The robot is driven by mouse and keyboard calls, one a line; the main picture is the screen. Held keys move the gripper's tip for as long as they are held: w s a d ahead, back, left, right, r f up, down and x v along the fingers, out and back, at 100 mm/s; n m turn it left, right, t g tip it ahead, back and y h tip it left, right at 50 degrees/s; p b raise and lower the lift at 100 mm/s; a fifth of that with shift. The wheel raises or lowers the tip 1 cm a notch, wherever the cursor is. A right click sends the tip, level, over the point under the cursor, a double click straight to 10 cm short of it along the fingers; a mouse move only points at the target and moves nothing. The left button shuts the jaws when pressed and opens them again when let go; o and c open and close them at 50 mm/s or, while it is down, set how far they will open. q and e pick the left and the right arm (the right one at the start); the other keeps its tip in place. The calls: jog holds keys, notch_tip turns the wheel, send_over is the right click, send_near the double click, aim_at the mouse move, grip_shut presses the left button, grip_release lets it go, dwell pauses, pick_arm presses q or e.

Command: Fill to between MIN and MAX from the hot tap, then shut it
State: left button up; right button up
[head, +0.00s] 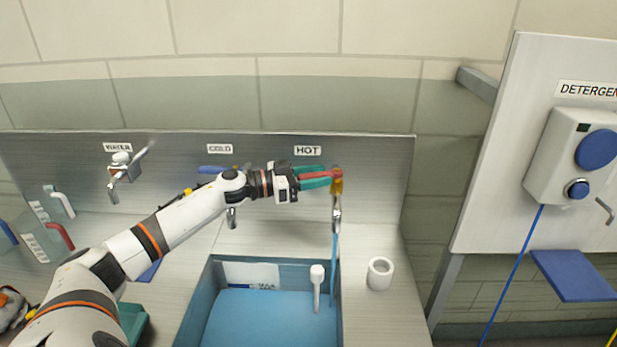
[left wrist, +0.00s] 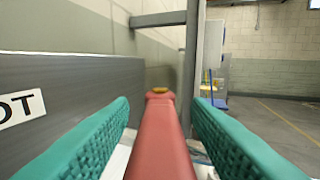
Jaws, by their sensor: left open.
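The hot tap (head: 337,203) is on the steel back panel under the HOT sign (head: 307,150), with its red lever (head: 316,176) pointing left. The lever also shows in the left wrist view (left wrist: 162,140). My left gripper (head: 314,178) is open, its green fingers on either side of the lever. A blue stream (head: 334,265) falls from the spout into the basin (head: 200,300). Blue water (head: 270,320) stands in the basin, near the lower edge of a white label plate (head: 250,274) on the back wall. I cannot read its MIN and MAX marks. My right gripper is not in view.
A white ladle-like tool (head: 317,285) stands at the basin's back, and a white cup (head: 380,273) is on the counter to its right. The cold tap (head: 215,170) and water tap (head: 122,170) are to the left. A detergent dispenser (head: 570,155) hangs at right.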

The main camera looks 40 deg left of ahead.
pick_arm(q)
jog(key=shift+s+a+f, duration=0.1)
jog(key=shift+s+a, duration=0.1)
jog(key=shift+a, duration=0.05)
jog(key=b+v, duration=0.2)
jog(key=v, duration=0.9)
jog(key=shift+s, duration=0.15)
jog(key=shift+a, duration=0.1)
jog(key=shift+c, duration=0.2)
